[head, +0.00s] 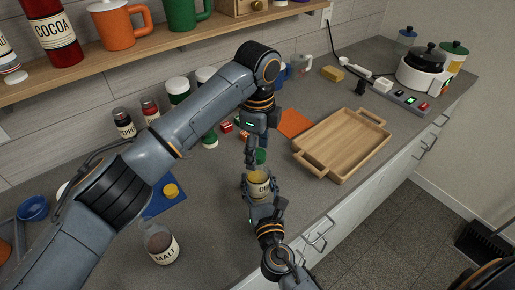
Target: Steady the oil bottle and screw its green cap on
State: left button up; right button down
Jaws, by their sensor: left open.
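The oil bottle (259,189) stands upright on the counter near its front edge, with yellow contents and a pale label partly hidden. My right gripper (262,203) comes in from below and is shut on the bottle's body, its fingers on either side. The green cap (260,156) is at the top of the bottle; I cannot tell whether it is seated on the neck. My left gripper (256,157) points down from above and is open, its fingertips right beside the cap. The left fingers hide part of the cap.
A wooden tray (343,146) lies to the right, with an orange mat (294,123) behind it. A malt jar (160,245), a blue mat (160,204) with a yellow lid (171,191), and spice jars (124,123) are left. A shelf (150,58) hangs above.

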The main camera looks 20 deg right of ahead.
pick_arm(q)
notch_tip(320, 180, up, 12)
dwell(0.5)
pick_arm(e)
jog(key=shift+c, duration=2.2)
grip_release()
jog(key=s, duration=0.4)
jog(key=s+a, duration=0.1)
jog(key=s, duration=0.7)
jog(key=shift+a, duration=0.2)
